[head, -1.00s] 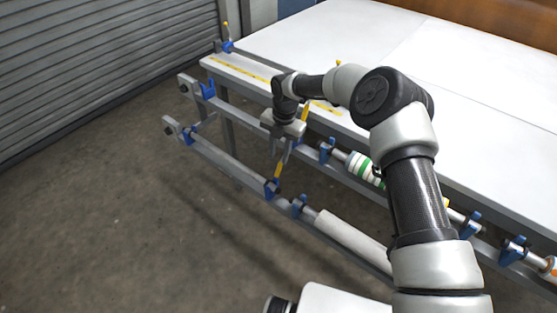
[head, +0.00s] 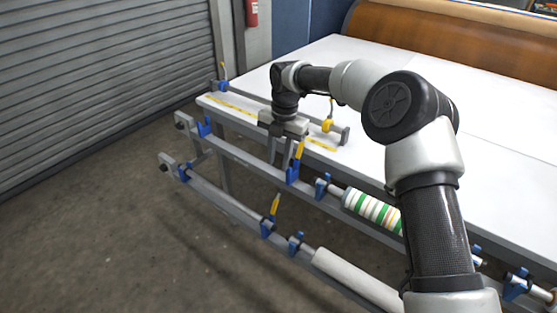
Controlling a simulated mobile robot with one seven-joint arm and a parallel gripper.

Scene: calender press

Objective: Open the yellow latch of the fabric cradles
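My gripper (head: 280,161) points down in front of the table's edge, at the middle rail. Its two fingers are apart, with nothing visible between them. Just right of the fingers, a yellow latch (head: 299,152) stands up, slightly tilted, on a blue cradle (head: 293,174); whether a finger touches it I cannot tell. Below, another yellow latch (head: 275,205) stands tilted on the lower rail's blue cradle (head: 267,229). On the tabletop, a yellow latch (head: 328,125) sits at the near end of a bar.
A striped roll (head: 372,210) lies on the middle rail and a pale roll (head: 357,279) on the lower one, both right of the latches. The white table (head: 390,75) lies behind. The floor (head: 110,230) at left is clear, up to a shutter (head: 100,70).

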